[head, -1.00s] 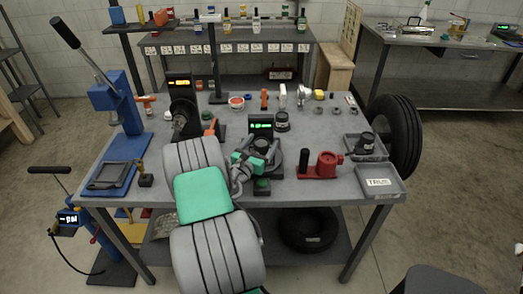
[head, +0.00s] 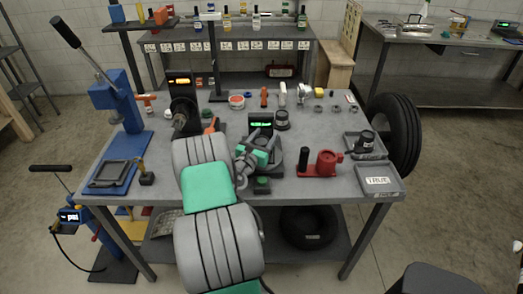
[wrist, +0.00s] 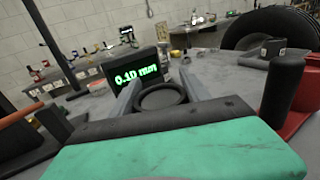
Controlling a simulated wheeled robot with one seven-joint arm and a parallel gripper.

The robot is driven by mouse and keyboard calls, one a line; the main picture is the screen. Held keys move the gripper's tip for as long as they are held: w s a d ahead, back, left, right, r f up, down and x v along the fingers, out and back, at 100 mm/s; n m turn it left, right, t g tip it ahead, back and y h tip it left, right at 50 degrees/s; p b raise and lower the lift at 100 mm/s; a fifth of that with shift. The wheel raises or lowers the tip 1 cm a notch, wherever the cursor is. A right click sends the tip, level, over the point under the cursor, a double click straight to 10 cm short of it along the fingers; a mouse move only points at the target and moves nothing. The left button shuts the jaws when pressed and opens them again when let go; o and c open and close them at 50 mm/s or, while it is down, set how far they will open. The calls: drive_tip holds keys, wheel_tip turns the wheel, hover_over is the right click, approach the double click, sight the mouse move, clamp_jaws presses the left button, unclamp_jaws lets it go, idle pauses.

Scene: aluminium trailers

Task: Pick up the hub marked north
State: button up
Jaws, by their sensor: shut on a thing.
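My gripper (head: 262,139) is at the gauge stand on the bench, its fingers reaching forward around a dark round hub. In the wrist view this hub (wrist: 160,97) shows as a black ring between the two grey fingers, which are shut on it. I see no readable marking on it. Another dark hub (head: 282,121) with a pale label stands just behind the gauge. A third dark hub (head: 366,141) with a pale label stands in the grey tray at the right. Neither label can be read, so I cannot tell which hub is marked north.
The gauge display (wrist: 136,76) reads 0.10 mm, close behind the held hub. A red tool with a black post (head: 325,163) stands right of the gripper. A grey tray marked TRUE (head: 379,194) is at the right front corner. A blue press (head: 118,105) stands left.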

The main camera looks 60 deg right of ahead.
clamp_jaws()
drive_tip(key=shift+r, duration=0.15)
